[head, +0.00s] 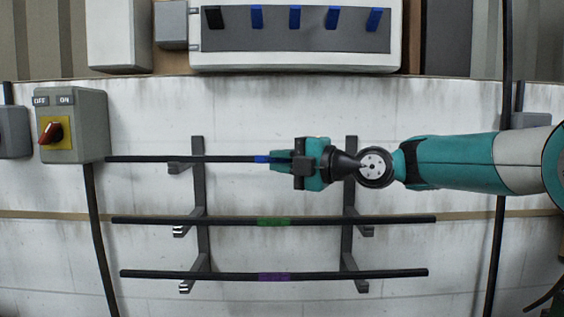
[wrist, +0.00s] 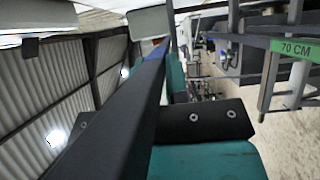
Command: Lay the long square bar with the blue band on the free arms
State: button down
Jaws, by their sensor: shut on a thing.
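The dark square bar with the blue band (head: 225,159) runs level across the head view at the top of the rack. My gripper (head: 298,163) is shut on it just right of the blue band (head: 262,159). In the wrist view the bar (wrist: 125,115) runs away between my jaws (wrist: 190,120). The top left arm (head: 180,168) shows just below the bar. I cannot tell if they touch. My gripper and arm hide the bar's right part and any top right arm. The lower arms carry a green-banded bar (head: 180,221) and a purple-banded bar (head: 180,273).
Two grey uprights (head: 201,240) (head: 347,240) stand at the wall. A switch box (head: 85,110) with a red knob is close to the bar's left end. A panel with blue levers (head: 290,55) is above. A green "70 CM" label (wrist: 295,49) shows in the wrist view.

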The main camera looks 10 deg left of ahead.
jog(key=shift+r, duration=0.1)
jog(key=c, duration=1.1)
grip_release()
jog(key=shift+o, duration=1.3)
jog(key=shift+f, duration=0.25)
jog(key=s+d+b, duration=0.3)
jog(key=s+b, duration=0.9)
jog(key=b, duration=0.3)
jog(key=shift+s+d, duration=0.15)
jog(key=shift+s, duration=0.15)
jog(key=shift+r, duration=0.1)
